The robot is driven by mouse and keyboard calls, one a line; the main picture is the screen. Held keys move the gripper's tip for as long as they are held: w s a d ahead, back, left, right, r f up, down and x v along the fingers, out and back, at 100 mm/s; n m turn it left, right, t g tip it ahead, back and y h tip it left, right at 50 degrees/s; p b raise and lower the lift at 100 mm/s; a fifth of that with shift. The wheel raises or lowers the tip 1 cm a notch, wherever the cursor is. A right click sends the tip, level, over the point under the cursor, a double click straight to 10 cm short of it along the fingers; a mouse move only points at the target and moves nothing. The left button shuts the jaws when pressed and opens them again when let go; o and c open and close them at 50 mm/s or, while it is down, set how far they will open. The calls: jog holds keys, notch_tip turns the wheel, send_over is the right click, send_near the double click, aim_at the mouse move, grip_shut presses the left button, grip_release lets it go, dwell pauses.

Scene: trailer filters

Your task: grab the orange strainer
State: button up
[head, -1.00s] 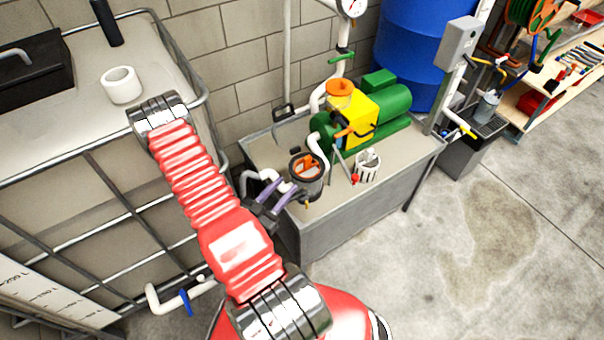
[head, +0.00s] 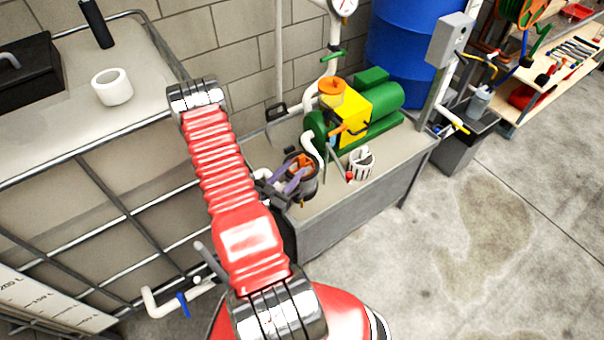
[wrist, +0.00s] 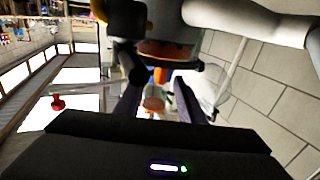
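The orange strainer (head: 301,160) sits in a dark round housing (head: 312,183) at the front left of the bench; only its upper part shows, the rest hidden by the housing and my fingers. My gripper (head: 293,179) has purple fingers reaching over the housing's near left rim. In the wrist view, my gripper (wrist: 158,88) has its two fingers apart, with orange parts of the strainer (wrist: 160,75) showing between and beyond them. I see a gap beside the orange, so the fingers do not look closed on it. Contact cannot be told.
A white slotted basket (head: 361,162) stands right of the housing. Behind are a yellow and green pump (head: 365,108) with an orange cap (head: 332,88) and white pipes. A caged tank (head: 140,150) stands left.

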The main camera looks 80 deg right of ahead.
aim_at(299, 163)
jog(key=shift+s+d, duration=0.1)
jog(key=shift+d, duration=0.35)
jog(key=shift+x, duration=2.6)
grip_shut()
